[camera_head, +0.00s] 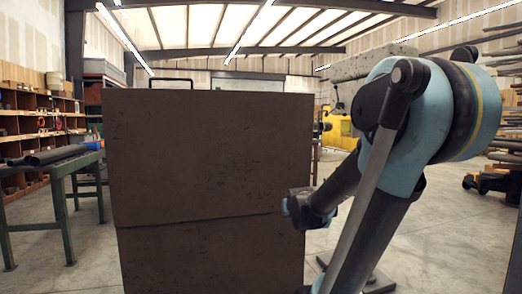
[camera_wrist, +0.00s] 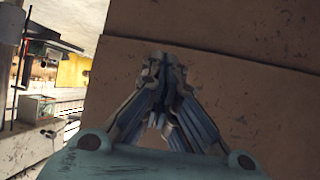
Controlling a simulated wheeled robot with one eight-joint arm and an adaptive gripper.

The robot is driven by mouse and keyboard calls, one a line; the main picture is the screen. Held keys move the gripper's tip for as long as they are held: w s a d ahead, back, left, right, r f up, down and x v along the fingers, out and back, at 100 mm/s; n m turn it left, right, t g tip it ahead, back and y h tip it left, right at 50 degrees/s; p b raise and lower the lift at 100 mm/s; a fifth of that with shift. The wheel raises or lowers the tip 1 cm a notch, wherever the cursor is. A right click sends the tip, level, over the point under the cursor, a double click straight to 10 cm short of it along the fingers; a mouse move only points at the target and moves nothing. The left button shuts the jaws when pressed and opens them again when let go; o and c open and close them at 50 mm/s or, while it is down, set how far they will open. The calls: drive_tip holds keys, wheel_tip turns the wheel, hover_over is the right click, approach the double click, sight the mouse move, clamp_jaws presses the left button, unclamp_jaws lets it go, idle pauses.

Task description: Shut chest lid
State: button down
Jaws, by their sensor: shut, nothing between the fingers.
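The chest (camera_head: 210,258) is a large dark brown, speckled box in the head view. Its lid (camera_head: 205,150) appears to stand upright above the body, with a slightly slanted seam between the two panels. A dark handle (camera_head: 171,80) shows above the top edge. In the wrist view, two brown panels meet at a seam, and I cannot tell which is the lid; the larger panel (camera_wrist: 270,125) fills the right. My gripper (camera_wrist: 160,62) is shut and empty, its fingertips together in front of the brown surface near the seam. Contact is unclear.
A green-legged table (camera_head: 52,168) with dark pipes stands at left, before wooden shelving (camera_head: 40,112). A yellow machine (camera_head: 341,131) stands behind the chest at right. Concrete floor (camera_head: 445,240) is open at right. The chest blocks the view behind it.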

drive_tip(key=w+a+r+t+y, duration=0.1)
drive_tip(key=w+a+r+t, duration=0.2)
drive_tip(key=w+r+t, duration=0.65)
drive_tip(key=w+a+r+n+t+y, duration=0.2)
drive_tip(key=w+a+r+t+y, duration=0.1)
drive_tip(key=r, duration=0.4)
drive_tip(key=shift+w+a+t+y, duration=0.45)
drive_tip(key=shift+t+y, duration=0.55)
drive_tip(key=shift+t, duration=0.35)
approach(259, 137)
wheel_tip(259, 137, up, 3)
drive_tip(key=s, duration=0.1)
drive_tip(key=shift+w+a+r, duration=0.1)
drive_tip(key=shift+w+a, duration=0.05)
drive_tip(key=shift+w, duration=0.85)
drive_tip(key=shift+w+a+r, duration=0.15)
drive_tip(key=shift+w+a, duration=0.05)
drive_tip(key=shift+w, duration=0.8)
